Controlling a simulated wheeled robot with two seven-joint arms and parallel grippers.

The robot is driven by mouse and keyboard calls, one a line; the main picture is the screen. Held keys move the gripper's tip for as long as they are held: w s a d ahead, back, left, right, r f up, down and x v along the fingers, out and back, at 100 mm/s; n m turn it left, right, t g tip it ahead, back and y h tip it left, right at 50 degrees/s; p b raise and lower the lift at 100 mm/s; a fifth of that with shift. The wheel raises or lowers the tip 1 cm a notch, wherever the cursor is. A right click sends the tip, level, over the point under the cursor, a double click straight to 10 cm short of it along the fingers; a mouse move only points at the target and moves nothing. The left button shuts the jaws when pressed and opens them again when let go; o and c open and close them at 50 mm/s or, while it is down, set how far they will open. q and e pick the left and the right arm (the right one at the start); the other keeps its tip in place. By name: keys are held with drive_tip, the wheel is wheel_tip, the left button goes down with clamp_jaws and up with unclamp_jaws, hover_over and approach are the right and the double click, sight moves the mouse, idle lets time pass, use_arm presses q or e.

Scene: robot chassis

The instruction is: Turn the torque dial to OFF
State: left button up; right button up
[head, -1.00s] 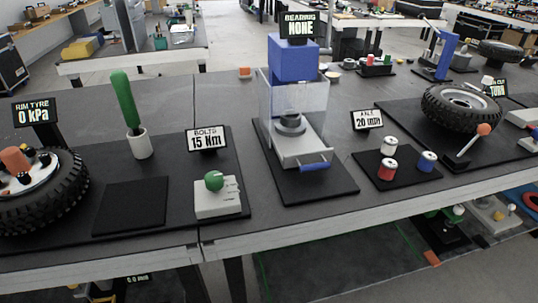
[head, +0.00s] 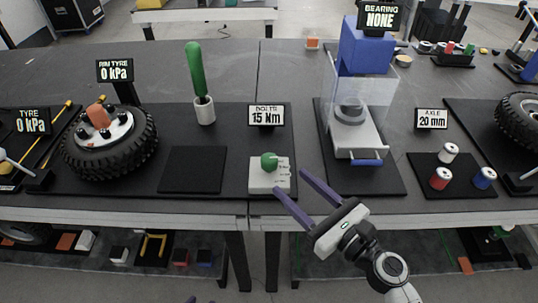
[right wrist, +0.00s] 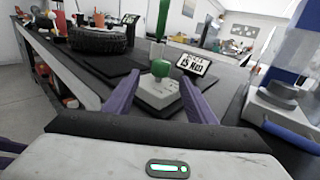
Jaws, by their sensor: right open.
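The torque dial is a green knob (head: 269,160) on a pale grey block (head: 268,180) with printed marks. It sits at the front of a black mat, below the sign "BOLTS 15 Nm" (head: 266,115). My right gripper (head: 291,182) is open, its purple fingers pointing at the block from the front right, with nothing between them. In the right wrist view, the knob (right wrist: 160,68) shows ahead, between and beyond the fingertips. Which mark the knob points to is too small to tell. At the bottom edge of the head view, small purple tips show, perhaps of my left gripper.
A green-handled tool (head: 196,70) stands in a white cup (head: 204,111) behind the block. A wheel (head: 110,143) lies to the left. A blue and clear bearing press (head: 360,110) stands to the right. The table's front edge (head: 190,206) runs just before the block.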

sight(275, 166)
drive_tip(key=shift+w+a+r, duration=0.15)
drive_tip(key=shift+w, duration=0.25)
drive_tip(key=x, duration=0.8)
drive_tip(key=shift+w, duration=0.15)
drive_tip(key=shift+w+a, duration=0.45)
drive_tip(key=shift+a, duration=0.05)
drive_tip(key=c, duration=1)
drive_tip(key=shift+c, duration=0.2)
